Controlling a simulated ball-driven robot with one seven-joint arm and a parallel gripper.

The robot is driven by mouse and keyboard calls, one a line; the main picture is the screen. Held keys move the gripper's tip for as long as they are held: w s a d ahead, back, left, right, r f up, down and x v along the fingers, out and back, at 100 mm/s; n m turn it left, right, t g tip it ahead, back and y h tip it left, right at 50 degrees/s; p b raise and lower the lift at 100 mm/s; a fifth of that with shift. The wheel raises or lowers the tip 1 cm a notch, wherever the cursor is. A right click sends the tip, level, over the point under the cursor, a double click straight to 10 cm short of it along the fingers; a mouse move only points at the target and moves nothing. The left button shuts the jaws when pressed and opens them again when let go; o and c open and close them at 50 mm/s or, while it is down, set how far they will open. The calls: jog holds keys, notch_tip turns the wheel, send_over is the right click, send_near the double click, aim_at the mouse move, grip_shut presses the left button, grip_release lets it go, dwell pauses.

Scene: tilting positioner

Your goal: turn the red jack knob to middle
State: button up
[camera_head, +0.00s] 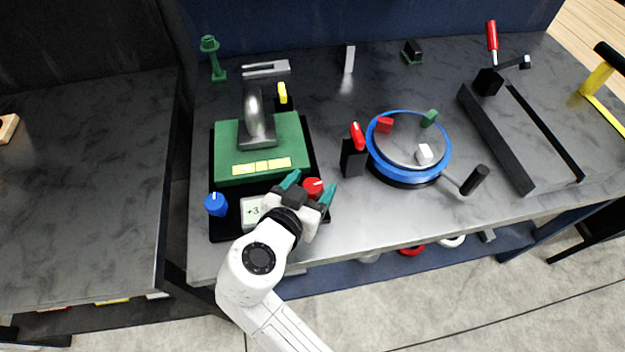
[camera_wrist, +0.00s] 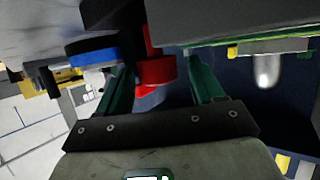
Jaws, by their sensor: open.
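The red jack knob (camera_head: 313,185) is at the front right corner of the positioner's black base (camera_head: 228,229). A green tilting plate (camera_head: 229,142) sits on that base. My gripper (camera_head: 309,188) is open, with its teal fingers on either side of the red knob. In the wrist view the red knob (camera_wrist: 158,71) shows between the two green fingers, with a gap on its right side; contact on the left is hard to tell. The knob's pointer mark is too small to read. A display (camera_head: 251,211) left of my gripper reads +3.
A blue knob (camera_head: 216,204) stands at the base's front left. A black block with a red lever (camera_head: 357,136) and a blue-rimmed turntable (camera_head: 447,153) with small blocks stand to the right. The table's front edge is close below my gripper.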

jog(key=shift+w+d+f, duration=0.15)
jog(key=shift+w+f, duration=0.1)
jog(key=shift+w, duration=0.15)
jog(key=c, duration=1)
jog(key=shift+o, duration=0.2)
